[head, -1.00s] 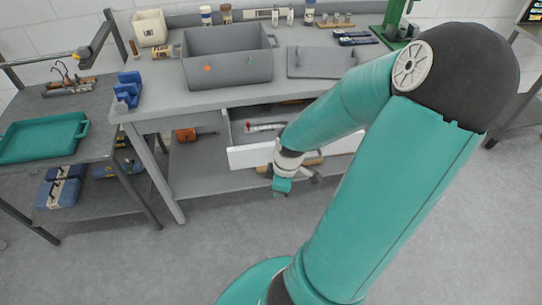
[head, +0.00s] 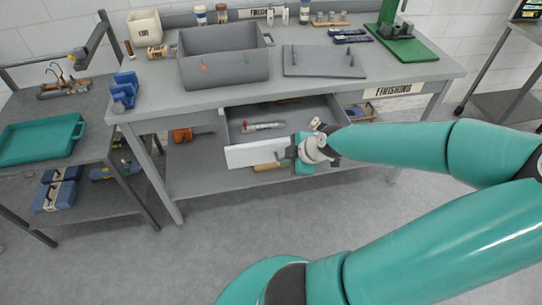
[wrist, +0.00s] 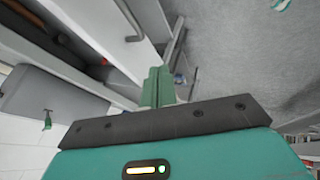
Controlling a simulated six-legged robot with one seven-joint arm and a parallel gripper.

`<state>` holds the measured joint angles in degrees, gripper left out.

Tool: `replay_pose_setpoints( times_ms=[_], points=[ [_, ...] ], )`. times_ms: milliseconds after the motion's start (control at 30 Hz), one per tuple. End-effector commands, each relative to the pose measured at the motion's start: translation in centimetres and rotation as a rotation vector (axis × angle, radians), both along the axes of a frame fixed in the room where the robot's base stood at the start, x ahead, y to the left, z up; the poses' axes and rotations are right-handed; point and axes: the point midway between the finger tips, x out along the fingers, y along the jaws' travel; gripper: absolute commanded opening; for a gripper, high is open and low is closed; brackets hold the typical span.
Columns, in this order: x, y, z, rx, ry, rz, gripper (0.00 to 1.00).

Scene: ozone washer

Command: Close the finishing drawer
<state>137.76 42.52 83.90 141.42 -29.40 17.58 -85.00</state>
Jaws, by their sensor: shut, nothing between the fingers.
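The finishing drawer (head: 258,155) hangs open under the workbench, with its white front pulled out towards me and a red-and-white item (head: 263,126) inside. In the wrist view, its pale front (wrist: 92,22) runs along the upper left, with a grey bar handle (wrist: 134,22). My gripper (head: 291,153) is at the drawer front, right of its middle, and hides part of it. In the wrist view, my green fingers (wrist: 158,78) are shut together and empty, close to the front and beyond the handle's near end. I cannot tell whether they touch it.
A lower shelf (head: 205,180) lies beneath the drawer. A side table with a teal tray (head: 40,138) stands left. The floor in front is clear.

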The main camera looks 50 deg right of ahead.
Motion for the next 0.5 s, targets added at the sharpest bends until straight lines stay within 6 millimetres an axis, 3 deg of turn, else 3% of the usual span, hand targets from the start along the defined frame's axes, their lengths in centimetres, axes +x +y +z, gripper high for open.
replay_pose_setpoints(
  times_ms=[500],
  points=[
    [3.3,0.3,-4.3,0.000,0.002,0.003,0.00]
  ],
)
